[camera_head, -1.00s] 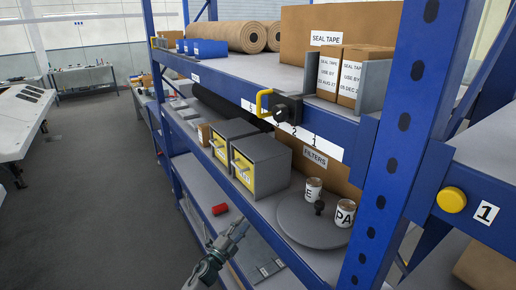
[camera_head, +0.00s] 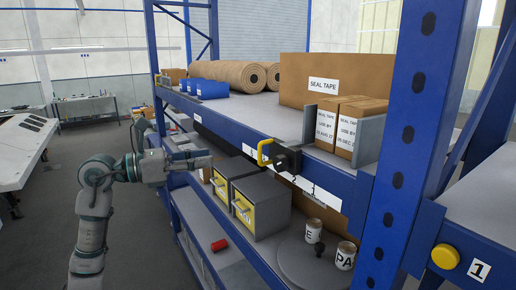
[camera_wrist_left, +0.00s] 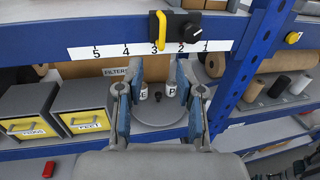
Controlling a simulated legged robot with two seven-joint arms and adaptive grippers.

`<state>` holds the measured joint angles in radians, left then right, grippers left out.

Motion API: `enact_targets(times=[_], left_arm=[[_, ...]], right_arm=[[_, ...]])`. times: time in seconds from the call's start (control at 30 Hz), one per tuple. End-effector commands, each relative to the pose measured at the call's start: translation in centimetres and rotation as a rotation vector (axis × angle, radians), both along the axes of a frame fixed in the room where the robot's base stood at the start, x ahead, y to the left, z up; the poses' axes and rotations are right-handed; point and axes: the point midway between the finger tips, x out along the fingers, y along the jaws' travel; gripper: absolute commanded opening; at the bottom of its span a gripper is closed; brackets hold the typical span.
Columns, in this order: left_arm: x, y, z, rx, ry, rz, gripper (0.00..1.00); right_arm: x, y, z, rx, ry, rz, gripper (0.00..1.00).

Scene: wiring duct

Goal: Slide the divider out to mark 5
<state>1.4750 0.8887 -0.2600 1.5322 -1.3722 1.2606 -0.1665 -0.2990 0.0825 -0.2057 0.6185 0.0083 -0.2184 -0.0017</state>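The divider's yellow handle (camera_head: 264,152) and black block (camera_head: 287,159) sit on the blue front beam of the upper shelf. A thin grey plate (camera_head: 310,122) stands behind them, left of the seal tape boxes. In the left wrist view the yellow handle (camera_wrist_left: 157,30) hangs over the white number strip (camera_wrist_left: 110,50), around mark 3, with the black block (camera_wrist_left: 180,23) just right of it. Marks 5 and 4 are bare to the left. My left gripper (camera_head: 205,158) is open and empty, left of the handle and apart from it; its two fingers (camera_wrist_left: 161,68) show below the strip. My right gripper is out of view.
Seal tape boxes (camera_head: 339,127) stand right of the plate. Blue bins (camera_head: 208,88) and brown rolls (camera_head: 240,75) lie farther left and back; shelf between is clear. Yellow-fronted drawers (camera_head: 259,205) and a turntable with cups (camera_head: 313,231) are below. A blue post (camera_head: 408,130) stands right.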

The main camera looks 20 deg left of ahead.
Motion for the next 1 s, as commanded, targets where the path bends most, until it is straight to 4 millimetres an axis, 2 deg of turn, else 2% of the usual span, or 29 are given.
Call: enact_targets(times=[0.2, 0.5, 0.7, 1.0], left_arm=[[3.4, -4.3, 0.3, -0.001, 0.002, -0.006, 0.37], [7.5, -8.8, 0.3, -0.004, 0.0, -0.004, 0.37], [8.9, -10.3, 0.1, -0.005, 0.001, -0.002, 0.37], [9.2, -10.6, 0.0, -0.004, 0.0, -0.002, 0.37]], right_arm=[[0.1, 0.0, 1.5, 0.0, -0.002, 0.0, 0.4], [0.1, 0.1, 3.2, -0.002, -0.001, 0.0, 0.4], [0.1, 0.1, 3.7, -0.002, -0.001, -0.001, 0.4], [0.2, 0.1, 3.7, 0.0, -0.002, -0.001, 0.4]])
